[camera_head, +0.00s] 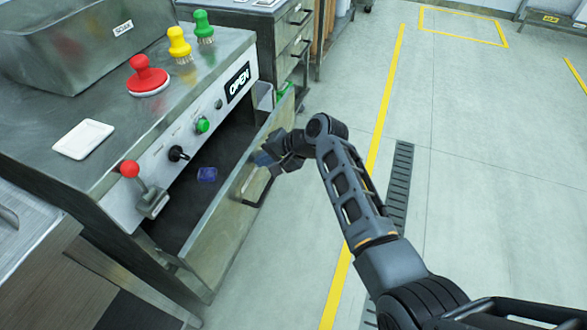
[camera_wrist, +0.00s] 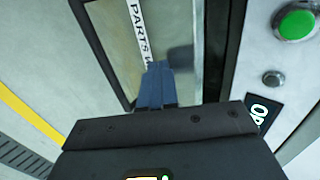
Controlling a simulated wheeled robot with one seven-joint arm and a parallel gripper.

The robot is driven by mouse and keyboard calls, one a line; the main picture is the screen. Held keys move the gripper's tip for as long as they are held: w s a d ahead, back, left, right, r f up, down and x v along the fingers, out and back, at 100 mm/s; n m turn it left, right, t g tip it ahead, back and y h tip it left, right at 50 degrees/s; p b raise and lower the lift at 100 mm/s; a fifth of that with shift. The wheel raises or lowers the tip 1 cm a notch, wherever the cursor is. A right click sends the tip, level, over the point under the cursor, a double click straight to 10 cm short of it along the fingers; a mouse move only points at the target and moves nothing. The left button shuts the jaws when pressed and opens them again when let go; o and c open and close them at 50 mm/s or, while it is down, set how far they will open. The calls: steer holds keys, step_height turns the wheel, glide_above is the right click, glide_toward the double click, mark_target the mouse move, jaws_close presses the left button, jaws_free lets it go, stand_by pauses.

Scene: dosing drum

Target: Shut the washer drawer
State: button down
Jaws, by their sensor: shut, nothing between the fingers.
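The washer drawer (camera_head: 225,226) is pulled out from under the grey metal cabinet, and its dark inside shows. It has a bar handle (camera_head: 264,192) on its front. My gripper (camera_head: 262,160) is at the drawer front's upper edge, near the handle. In the wrist view the blue fingers (camera_wrist: 158,72) are together with nothing between them. They point at the drawer front (camera_wrist: 112,40), which carries a partly hidden label reading "PARTS W". I cannot tell whether the fingertips touch it.
A control panel with a green button (camera_head: 203,125), black knob and red-balled lever (camera_head: 130,169) is above the drawer. An "OPEN" display (camera_head: 238,82) shows there. Red, yellow and green brushes stand on top. The floor at right is clear.

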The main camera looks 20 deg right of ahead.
steer(key=w+a+b, duration=0.4)
steer(key=w+a, duration=0.5)
steer(key=shift+a+b, duration=0.2)
steer(key=shift+b, duration=0.15)
steer(key=shift+w+a+r, duration=0.15)
steer(key=shift+r, duration=0.05)
